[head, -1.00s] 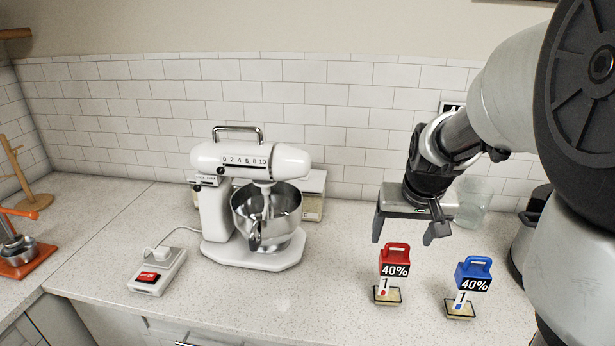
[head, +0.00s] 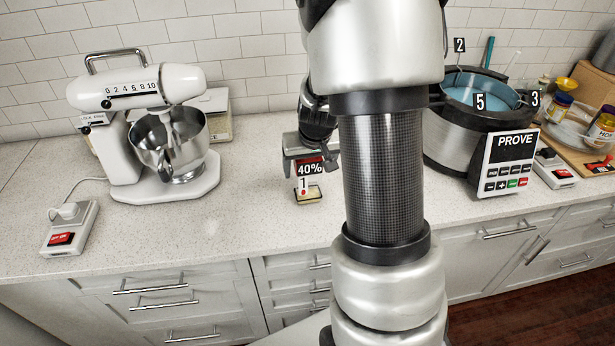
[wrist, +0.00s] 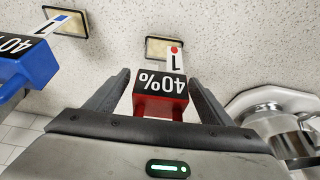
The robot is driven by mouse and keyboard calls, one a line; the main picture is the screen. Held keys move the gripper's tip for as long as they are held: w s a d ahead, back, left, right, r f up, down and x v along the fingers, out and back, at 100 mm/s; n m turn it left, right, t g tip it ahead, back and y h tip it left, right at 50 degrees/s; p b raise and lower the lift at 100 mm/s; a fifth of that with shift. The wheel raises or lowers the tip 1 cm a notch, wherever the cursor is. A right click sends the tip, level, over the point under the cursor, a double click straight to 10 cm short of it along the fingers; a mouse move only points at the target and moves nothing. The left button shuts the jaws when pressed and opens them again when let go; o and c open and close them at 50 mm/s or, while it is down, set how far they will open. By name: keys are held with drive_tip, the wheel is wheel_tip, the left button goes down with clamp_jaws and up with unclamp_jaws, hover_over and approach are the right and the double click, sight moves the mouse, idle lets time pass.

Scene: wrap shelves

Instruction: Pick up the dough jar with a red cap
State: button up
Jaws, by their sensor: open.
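The red-capped jar (head: 306,186) stands upright on the counter left of my arm in the head view. A "40%" label and a "1" tag with a red dot show on it. Its red cap (wrist: 158,108) lies between my fingers in the wrist view, with the label facing away from the palm. My gripper (head: 308,163) is open, one finger on each side of the cap. The wrist view shows both fingers of my gripper (wrist: 165,82) apart; I cannot tell whether either touches. Part of the cap is hidden in the head view.
A blue-capped item (wrist: 28,65) stands beside the jar; my arm hides it in the head view. A white stand mixer (head: 150,120) is left. A round pot with a "PROVE" panel (head: 505,160) is right.

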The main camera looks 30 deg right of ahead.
drive_tip(key=shift+w+f, duration=0.25)
drive_tip(key=shift+f, duration=0.25)
drive_tip(key=c, duration=1.3)
